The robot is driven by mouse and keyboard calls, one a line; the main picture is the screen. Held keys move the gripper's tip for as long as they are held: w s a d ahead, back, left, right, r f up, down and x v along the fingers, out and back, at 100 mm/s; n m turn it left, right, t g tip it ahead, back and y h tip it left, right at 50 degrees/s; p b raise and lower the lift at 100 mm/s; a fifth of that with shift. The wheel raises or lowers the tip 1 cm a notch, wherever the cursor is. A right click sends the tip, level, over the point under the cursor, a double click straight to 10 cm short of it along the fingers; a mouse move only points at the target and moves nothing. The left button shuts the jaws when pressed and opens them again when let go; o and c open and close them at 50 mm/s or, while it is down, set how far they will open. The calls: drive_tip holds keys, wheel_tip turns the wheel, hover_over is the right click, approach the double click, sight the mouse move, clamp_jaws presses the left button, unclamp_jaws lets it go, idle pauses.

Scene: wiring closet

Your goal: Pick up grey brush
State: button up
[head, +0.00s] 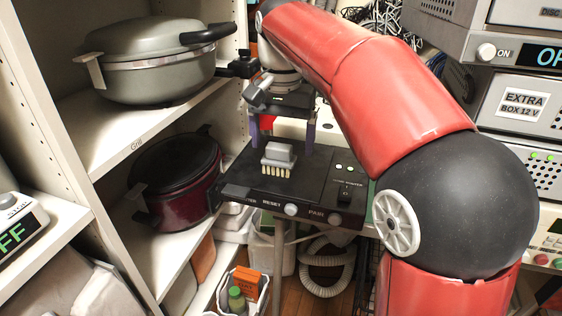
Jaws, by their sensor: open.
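The grey brush (280,155) lies on top of a black panel box, its pale bristles toward me. My gripper (283,136) is behind and above the brush, with purple-tipped fingers spread apart, one to the left and one to the right. I cannot tell how far the fingertips are from the brush.
Shelves at left hold a grey pot (150,60) and a dark red pot (178,185). Electronic boxes (520,105) stand at right. A white basket (243,290) sits below.

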sight(279, 146)
drive_tip(key=f, duration=0.4)
drive_tip(key=shift+a+f, duration=0.2)
drive_tip(key=shift+a, duration=0.1)
drive_tip(key=shift+c, duration=0.3)
drive_tip(key=c, duration=1.1)
wheel_tip(279, 146, up, 10)
drive_tip(key=shift+r+p, duration=0.1)
drive_tip(key=shift+p, duration=0.4)
drive_tip(key=o, duration=0.5)
drive_tip(key=c, duration=0.3)
drive_tip(key=shift+f+b, duration=3.15)
drive_tip(key=shift+f, duration=1.6)
drive_tip(key=o, duration=1)
drive_tip(key=shift+c, duration=0.2)
